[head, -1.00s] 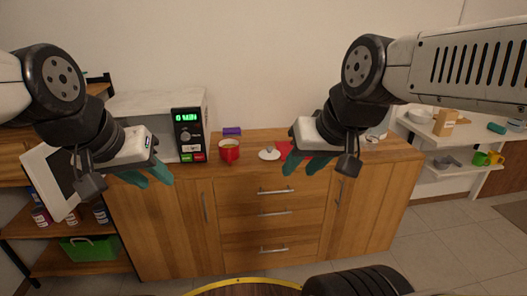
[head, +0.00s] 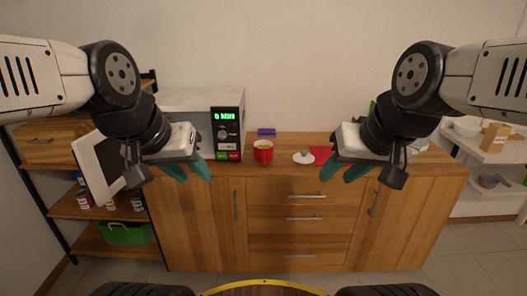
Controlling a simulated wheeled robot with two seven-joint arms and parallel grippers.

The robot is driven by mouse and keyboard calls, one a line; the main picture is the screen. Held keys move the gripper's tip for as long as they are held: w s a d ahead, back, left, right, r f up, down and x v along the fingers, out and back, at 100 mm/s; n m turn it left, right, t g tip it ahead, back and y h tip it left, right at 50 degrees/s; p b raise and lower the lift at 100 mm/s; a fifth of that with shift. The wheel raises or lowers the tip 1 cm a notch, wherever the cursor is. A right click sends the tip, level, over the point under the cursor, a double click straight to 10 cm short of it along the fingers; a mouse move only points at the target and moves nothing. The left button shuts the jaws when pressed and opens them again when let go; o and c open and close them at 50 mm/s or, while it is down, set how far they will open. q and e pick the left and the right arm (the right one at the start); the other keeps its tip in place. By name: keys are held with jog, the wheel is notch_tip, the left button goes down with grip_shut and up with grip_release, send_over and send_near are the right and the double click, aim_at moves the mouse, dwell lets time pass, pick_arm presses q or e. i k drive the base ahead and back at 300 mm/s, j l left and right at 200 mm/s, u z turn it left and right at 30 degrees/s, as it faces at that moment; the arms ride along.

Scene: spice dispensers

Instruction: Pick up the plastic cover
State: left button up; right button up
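A small white round cover with a greyish knob (head: 303,157) lies on the wooden counter, right of a red mug. It looks like the plastic cover. My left gripper (head: 188,170) hangs in front of the microwave, left of the mug, with its teal fingers apart and nothing between them. My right gripper (head: 344,170) is to the right of the white cover, also with teal fingers apart and empty. Neither gripper touches the cover.
The red mug (head: 263,152) stands near the cover, with a purple block (head: 266,132) behind it and a red cloth-like item (head: 321,153) beside it. A microwave (head: 228,131) with its door open stands left. Shelves with jars and a green crate (head: 126,234) are further left.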

aim_at(304, 157)
jog(key=i, duration=1.3)
jog(key=z, duration=0.05)
